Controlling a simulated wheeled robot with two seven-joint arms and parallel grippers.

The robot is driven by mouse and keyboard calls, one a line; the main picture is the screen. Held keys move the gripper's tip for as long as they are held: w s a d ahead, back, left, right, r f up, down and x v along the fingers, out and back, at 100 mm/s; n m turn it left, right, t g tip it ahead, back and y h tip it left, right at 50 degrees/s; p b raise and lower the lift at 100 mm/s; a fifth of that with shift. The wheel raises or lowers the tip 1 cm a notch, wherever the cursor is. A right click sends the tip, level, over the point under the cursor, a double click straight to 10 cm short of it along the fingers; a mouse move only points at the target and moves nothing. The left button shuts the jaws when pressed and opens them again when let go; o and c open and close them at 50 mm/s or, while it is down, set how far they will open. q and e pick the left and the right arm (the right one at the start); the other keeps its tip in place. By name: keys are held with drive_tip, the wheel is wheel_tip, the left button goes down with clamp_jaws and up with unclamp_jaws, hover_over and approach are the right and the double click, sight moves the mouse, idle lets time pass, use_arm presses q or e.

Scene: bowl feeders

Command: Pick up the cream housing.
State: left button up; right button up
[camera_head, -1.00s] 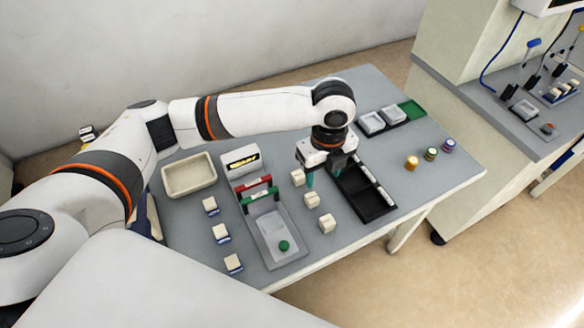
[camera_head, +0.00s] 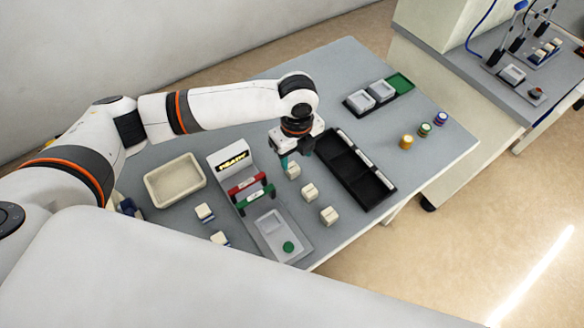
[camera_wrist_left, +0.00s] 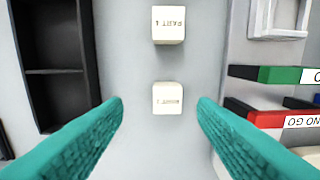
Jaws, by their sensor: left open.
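Several small cream blocks stand in a row on the grey table. The rearmost cream block (camera_head: 293,172) is right by my left gripper (camera_head: 296,160), which is open with teal fingers. In the left wrist view this cream block (camera_wrist_left: 167,98) appears between and beyond the open fingertips (camera_wrist_left: 160,103), with free space on both sides. Its top label is too small to read. A second cream block (camera_wrist_left: 168,25) reads "PART 1" upside down; in the head view the middle block (camera_head: 309,192) and front block (camera_head: 329,215) also show. I cannot tell which block is the housing. My right gripper is not in view.
A black compartment tray (camera_head: 376,193) lies right of the row. A gauge stand (camera_head: 231,152) with red and green bars stands left. Coloured round stacks (camera_head: 406,142) stand at the right.

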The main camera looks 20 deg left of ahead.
sight(292, 167)
use_arm(q)
drive_tip(key=shift+s+a+f, duration=0.1)
drive_tip(key=shift+a+f, duration=0.15)
drive_tip(key=shift+f, duration=1.15)
drive_tip(key=shift+s+a+f, duration=0.1)
drive_tip(key=shift+a+f, duration=0.1)
drive_tip(key=shift+f, duration=1.15)
drive_tip(key=c, duration=1)
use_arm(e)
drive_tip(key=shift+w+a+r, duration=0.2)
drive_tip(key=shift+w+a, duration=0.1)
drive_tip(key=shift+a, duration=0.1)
